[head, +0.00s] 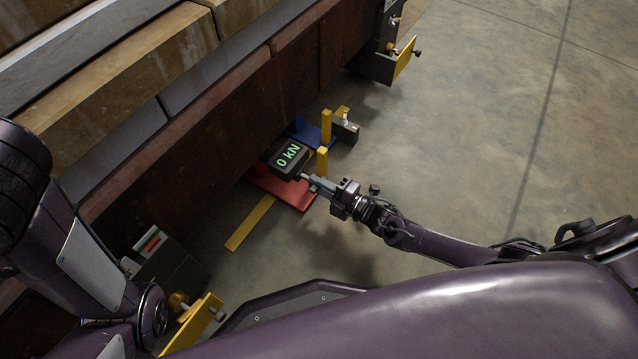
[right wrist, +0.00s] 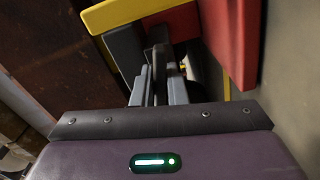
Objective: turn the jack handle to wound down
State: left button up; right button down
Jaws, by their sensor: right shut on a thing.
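The jack stands low beside the long stack in the head view, with a red base plate (head: 298,194) on the floor. A dark box on it reads "0 kN" (head: 288,158) in green. My right gripper (head: 312,182) reaches in from the right and is shut at the near side of the jack, on the jack handle, which its fingers mostly hide. In the right wrist view the grey fingers (right wrist: 158,88) are close together in front of a dark part, with the red plate (right wrist: 243,40) to the right. My left gripper is out of view.
A yellow upright (head: 322,160) stands close to my right gripper. A blue base (head: 306,132) with another yellow post lies behind. A yellow strip (head: 250,222) lies on the floor. Yellow brackets (head: 405,57) sit at the stack's ends. Open concrete floor (head: 480,120) lies to the right.

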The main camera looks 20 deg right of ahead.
jog(key=shift+n, duration=1.4)
dwell(0.9)
dwell(0.4)
jog(key=c, duration=1.5)
grip_release()
jog(key=shift+o, duration=0.2)
jog(key=shift+d, duration=0.1)
